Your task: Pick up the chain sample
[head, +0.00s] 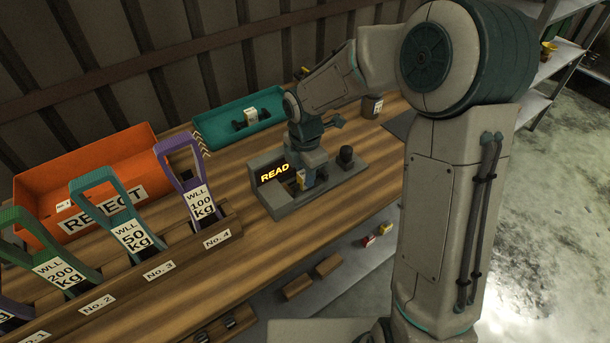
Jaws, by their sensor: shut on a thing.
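My arm reaches down from the right, and my gripper (304,180) is low over a grey device (272,199) with a lit READ display. The gripper is shut on a small piece with a pale, yellow and blue label, which looks like the chain sample (307,178). The sample is at the device's bed; I cannot tell whether it touches it. The gripper and device hide most of it. Another dark piece with a pale label (250,115) lies in the teal tray (213,133) behind.
An orange REJECT bin (40,180) stands at the left. In front of it, a wooden rack (190,249) holds several colored loops with WLL tags. A small dark container (372,106) stands at the back right. Bare wooden tabletop (245,240) lies between rack and device.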

